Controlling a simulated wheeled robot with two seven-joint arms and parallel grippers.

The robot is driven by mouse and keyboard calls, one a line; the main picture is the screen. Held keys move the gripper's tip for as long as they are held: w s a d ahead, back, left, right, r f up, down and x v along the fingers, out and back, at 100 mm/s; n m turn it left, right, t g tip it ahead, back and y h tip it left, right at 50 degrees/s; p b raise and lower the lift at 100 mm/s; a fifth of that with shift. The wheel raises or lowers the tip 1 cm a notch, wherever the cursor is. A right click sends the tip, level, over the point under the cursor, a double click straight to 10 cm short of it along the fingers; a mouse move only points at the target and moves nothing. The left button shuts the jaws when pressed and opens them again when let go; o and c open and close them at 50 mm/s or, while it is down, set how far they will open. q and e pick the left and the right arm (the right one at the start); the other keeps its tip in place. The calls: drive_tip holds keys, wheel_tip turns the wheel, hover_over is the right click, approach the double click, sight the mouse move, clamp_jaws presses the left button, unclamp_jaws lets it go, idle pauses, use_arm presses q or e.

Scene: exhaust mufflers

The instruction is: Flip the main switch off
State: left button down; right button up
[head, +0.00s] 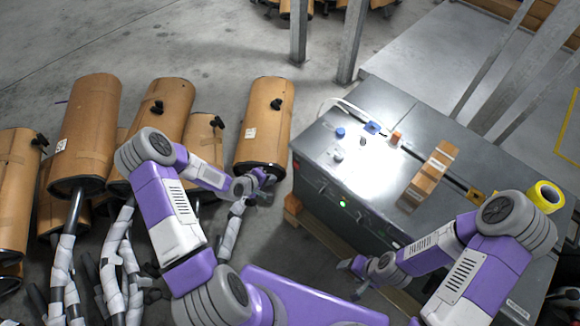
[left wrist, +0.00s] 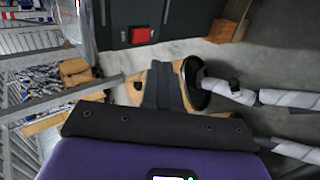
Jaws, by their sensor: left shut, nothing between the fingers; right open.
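The dark grey metal cabinet (head: 330,190) stands right of centre in the head view, with a lit green lamp (head: 343,204) on its front face. In the left wrist view, a red square part (left wrist: 140,35), perhaps the main switch, sits on the dark cabinet face (left wrist: 185,20). Whether it is on or off cannot be told. My left gripper (head: 268,184) is shut and empty, left of the cabinet front and apart from it. Its dark fingers (left wrist: 162,85) show in the left wrist view, below the red part. My right gripper (head: 352,266) is open and empty, low before the cabinet.
Several brown wrapped mufflers (head: 264,120) stand on the left, one close behind my left gripper. A wooden block (head: 430,178) and yellow tape roll (head: 546,196) lie on the cabinet top. A wooden pallet edge (head: 292,207) shows beneath it. Metal posts (head: 352,40) stand behind.

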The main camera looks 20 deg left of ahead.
use_arm(q)
drive_tip(key=shift+w+a+r, duration=0.1)
drive_tip(key=shift+w+a, duration=0.1)
drive_tip(key=shift+a, duration=0.2)
drive_tip(key=b, duration=0.4)
approach(295, 166)
drive_tip(key=x, duration=0.4)
drive_tip(key=shift+d+f, duration=0.35)
drive_tip(key=shift+f, duration=0.05)
drive_tip(key=shift+w+d+r, duration=0.1)
drive_tip(key=shift+w+d, duration=0.05)
drive_tip(key=shift+w, duration=0.25)
